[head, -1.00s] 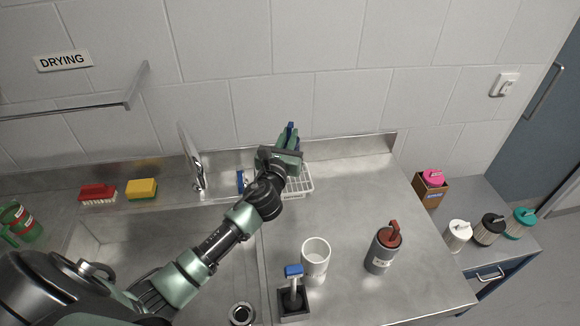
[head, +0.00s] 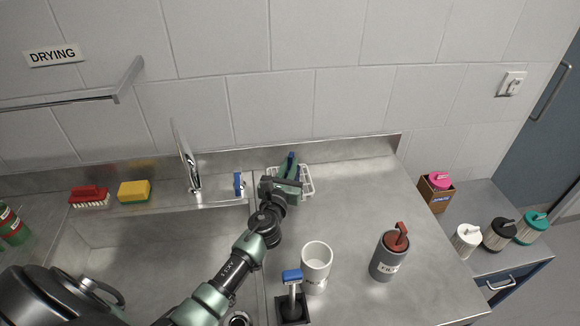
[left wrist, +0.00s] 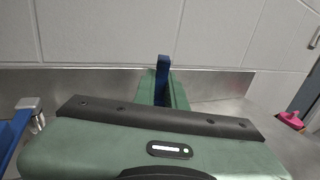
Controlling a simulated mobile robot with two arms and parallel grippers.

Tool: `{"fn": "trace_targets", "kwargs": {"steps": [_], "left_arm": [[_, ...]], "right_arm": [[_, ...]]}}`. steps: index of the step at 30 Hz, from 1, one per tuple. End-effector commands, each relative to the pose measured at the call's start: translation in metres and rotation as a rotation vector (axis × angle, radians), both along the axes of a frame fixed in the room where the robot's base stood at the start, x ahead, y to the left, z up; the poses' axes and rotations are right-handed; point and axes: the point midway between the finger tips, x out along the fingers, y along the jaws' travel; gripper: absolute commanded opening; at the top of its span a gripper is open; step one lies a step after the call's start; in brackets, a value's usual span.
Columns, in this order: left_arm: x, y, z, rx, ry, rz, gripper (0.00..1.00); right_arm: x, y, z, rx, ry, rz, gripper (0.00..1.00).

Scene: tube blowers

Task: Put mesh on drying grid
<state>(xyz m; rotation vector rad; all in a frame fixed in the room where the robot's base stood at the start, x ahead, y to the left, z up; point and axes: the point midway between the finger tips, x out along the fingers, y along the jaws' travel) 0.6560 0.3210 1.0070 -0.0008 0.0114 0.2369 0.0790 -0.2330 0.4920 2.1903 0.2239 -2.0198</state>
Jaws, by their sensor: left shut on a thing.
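The white wire drying grid (head: 309,183) lies on the steel counter by the back ledge, partly hidden by my left gripper. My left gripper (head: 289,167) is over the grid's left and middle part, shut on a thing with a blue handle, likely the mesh. In the left wrist view, the blue handle (left wrist: 162,68) stands upright between the green fingers (left wrist: 163,90). The mesh part itself is hidden behind the gripper, and I cannot tell whether it touches the grid. My right gripper is not in view.
A white cup (head: 316,268), a grey canister with a red top (head: 390,255) and a blue-handled tool in a black stand (head: 292,290) stand nearer on the counter. A tap (head: 188,160), sponge (head: 134,192) and red brush (head: 89,196) are left. Counter right of the grid is clear.

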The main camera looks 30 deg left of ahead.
Motion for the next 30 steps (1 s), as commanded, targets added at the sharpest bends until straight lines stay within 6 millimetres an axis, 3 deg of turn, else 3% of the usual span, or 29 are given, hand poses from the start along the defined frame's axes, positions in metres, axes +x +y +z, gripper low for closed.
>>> {"fn": "trace_targets", "kwargs": {"steps": [3, 4, 6, 18, 23, 30], "left_arm": [[0.0, 0.0, -0.004, 0.0, 0.0, 0.0, 0.0], [0.0, 0.0, -0.004, 0.0, 0.0, 0.0, 0.14], [0.0, 0.0, -0.003, 0.0, 0.0, 0.0, 0.34], [0.0, 0.0, 0.004, 0.0, 0.0, 0.0, 0.34], [-0.025, -0.006, -0.001, 0.0, 0.002, -0.001, 0.34], [-0.077, -0.018, -0.001, 0.001, 0.001, -0.001, 0.34]], "right_arm": [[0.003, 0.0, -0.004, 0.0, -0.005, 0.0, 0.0], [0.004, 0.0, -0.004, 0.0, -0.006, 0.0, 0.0], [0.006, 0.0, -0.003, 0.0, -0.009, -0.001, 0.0], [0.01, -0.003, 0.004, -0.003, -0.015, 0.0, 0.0], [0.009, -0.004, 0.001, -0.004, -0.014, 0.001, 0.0], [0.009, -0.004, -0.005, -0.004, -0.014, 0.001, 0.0]]}}
